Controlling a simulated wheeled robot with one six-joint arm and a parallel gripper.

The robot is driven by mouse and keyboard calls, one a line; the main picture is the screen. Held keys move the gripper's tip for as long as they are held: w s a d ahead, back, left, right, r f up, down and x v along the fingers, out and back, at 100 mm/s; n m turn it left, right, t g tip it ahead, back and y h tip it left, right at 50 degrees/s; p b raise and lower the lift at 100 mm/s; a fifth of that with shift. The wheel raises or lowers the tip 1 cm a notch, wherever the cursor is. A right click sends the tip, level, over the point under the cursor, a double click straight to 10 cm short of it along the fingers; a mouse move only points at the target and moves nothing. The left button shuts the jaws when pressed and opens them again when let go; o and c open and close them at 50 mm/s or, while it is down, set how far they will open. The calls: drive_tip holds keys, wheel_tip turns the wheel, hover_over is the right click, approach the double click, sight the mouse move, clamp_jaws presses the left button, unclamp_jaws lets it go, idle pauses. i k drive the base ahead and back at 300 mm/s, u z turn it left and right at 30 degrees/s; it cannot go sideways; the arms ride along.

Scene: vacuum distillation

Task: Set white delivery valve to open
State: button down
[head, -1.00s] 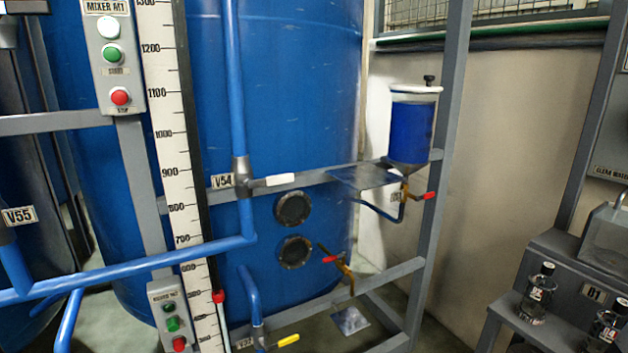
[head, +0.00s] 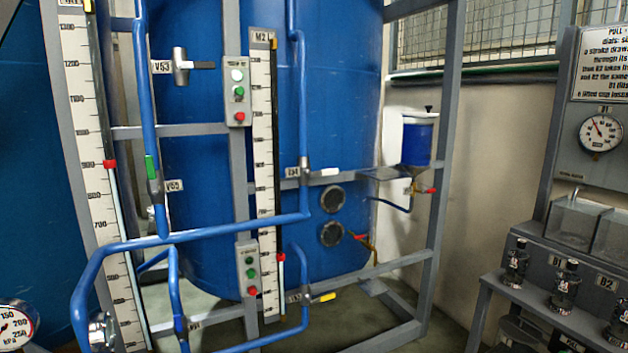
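The valve with the white handle (head: 324,172) sits on the vertical blue pipe in front of the big blue tank, in the middle of the head view. Its tag (head: 292,172) seems to read V54. The white handle points to the right, across the vertical pipe. My gripper is not in view, and nothing touches the valve.
A grey frame (head: 438,150) stands around the tank (head: 210,190). A blue pipe (head: 200,238) runs across in front. Other valves have a black handle (head: 204,65), a green handle (head: 150,168) and a yellow handle (head: 323,297). A bench with bottles (head: 563,285) stands at right.

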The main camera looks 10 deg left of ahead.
sight(327, 171)
drive_tip(key=u, duration=0.7)
drive_tip(key=i, duration=1)
